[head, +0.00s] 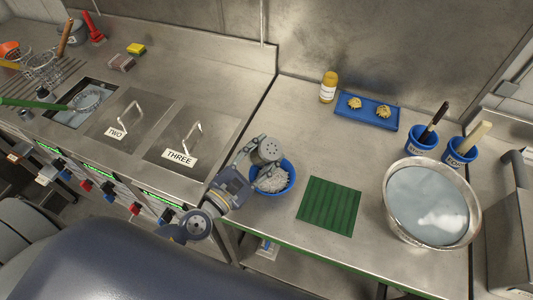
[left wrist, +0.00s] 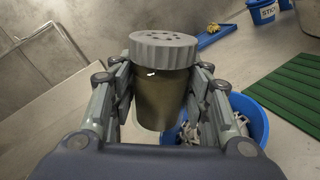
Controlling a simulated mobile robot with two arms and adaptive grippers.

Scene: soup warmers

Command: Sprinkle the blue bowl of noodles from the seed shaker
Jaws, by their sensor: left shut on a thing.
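My left gripper (head: 252,158) is shut on the seed shaker (head: 267,150), which has a grey lid with holes. In the left wrist view the shaker (left wrist: 163,85) looks upright between the two fingers, with its dark olive see-through body below the lid. The blue bowl (head: 291,180) of pale noodles (head: 272,181) stands on the steel counter. The shaker is over the bowl's far-left side in the head view and hides part of it. In the left wrist view the bowl (left wrist: 258,125) shows behind and below the shaker. My right gripper is not in view.
A green ribbed mat (head: 329,205) lies right of the bowl. A large steel pot (head: 430,205) stands farther right. Behind are a yellow-capped bottle (head: 328,88), a blue tray (head: 367,112) and two blue utensil cups (head: 421,138). Soup warmers (head: 190,140) are at left.

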